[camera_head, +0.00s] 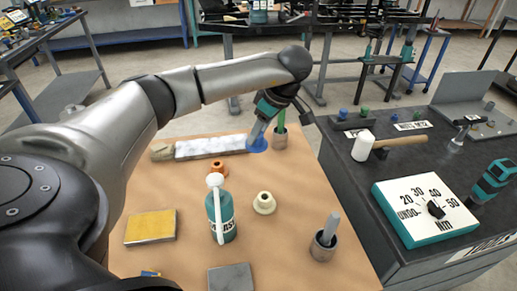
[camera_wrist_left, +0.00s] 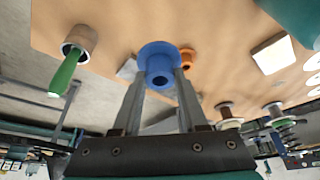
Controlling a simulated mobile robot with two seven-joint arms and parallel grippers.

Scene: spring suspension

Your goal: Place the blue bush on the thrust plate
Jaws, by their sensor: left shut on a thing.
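My left gripper (camera_head: 258,138) is shut on the blue bush (camera_head: 257,146), which has a wide flange and a short tube. In the head view the bush is near the far side of the tan table top, beside the right end of a long pale bar. In the left wrist view the blue bush (camera_wrist_left: 160,68) sits between the two fingertips, apart from the orange bush (camera_wrist_left: 187,58). I cannot tell for sure which thing is the thrust plate. My right gripper is not in view.
The tan table holds the pale bar (camera_head: 210,147), an orange bush (camera_head: 218,168), a cream bush (camera_head: 264,205), a green bottle (camera_head: 221,220), a yellow pad (camera_head: 150,228), a grey square plate (camera_head: 231,279) and two cups (camera_head: 280,139) (camera_head: 322,250) with handled tools. A dark bench (camera_head: 370,195) adjoins at right.

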